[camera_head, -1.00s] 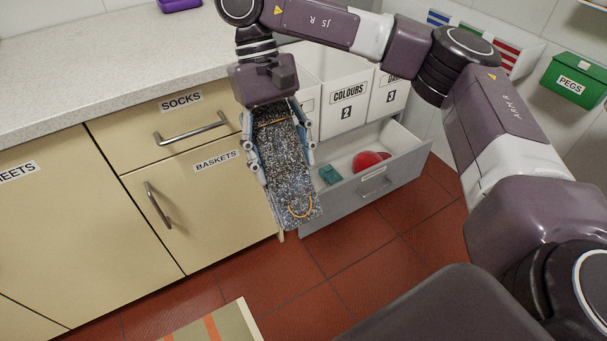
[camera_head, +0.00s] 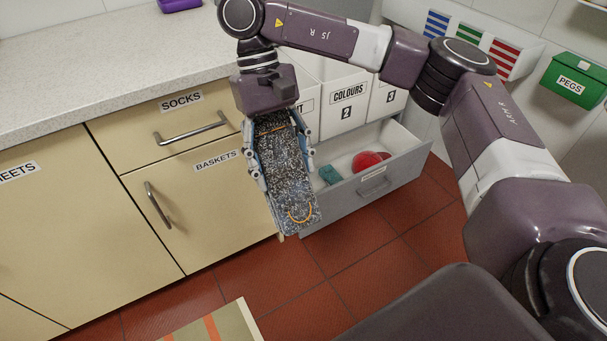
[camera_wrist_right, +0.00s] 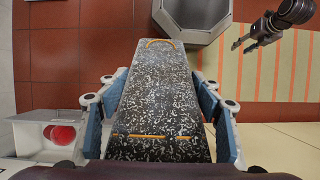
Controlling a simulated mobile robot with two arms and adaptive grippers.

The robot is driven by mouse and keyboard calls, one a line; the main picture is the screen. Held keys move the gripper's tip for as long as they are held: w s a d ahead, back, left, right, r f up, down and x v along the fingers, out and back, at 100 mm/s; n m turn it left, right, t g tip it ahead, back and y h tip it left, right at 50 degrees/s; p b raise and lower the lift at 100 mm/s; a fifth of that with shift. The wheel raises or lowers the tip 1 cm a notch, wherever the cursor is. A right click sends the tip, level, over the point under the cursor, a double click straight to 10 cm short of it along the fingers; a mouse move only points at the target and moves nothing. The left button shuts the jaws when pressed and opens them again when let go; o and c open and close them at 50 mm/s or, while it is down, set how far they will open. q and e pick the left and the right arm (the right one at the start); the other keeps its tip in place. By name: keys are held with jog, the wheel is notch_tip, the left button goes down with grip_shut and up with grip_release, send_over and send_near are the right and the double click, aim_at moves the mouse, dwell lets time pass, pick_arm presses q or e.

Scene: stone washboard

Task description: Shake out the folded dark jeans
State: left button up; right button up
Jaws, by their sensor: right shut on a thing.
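A grey drawer (camera_head: 375,188) stands open behind the jeans, holding a red round thing (camera_head: 367,161) and a teal item (camera_head: 330,175). White numbered bins (camera_head: 345,115) stand behind it. The cream cabinet (camera_head: 150,240) and worktop (camera_head: 100,80) lie left. A striped mat (camera_head: 215,325) lies on the red tiles.

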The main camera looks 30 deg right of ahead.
aim_at(285, 182)
notch_tip(285, 182, down, 4)
jog(key=shift+f, duration=0.1)
notch_tip(285, 182, up, 15)
jog(key=shift+r, duration=0.15)
jog(key=shift+s+f, duration=0.1)
jog(key=shift+f, duration=0.15)
notch_tip(285, 182, down, 15)
jog(key=shift+r, duration=0.1)
jog(key=shift+r, duration=10.2)
notch_tip(285, 182, down, 20)
jog(key=shift+f, duration=0.2)
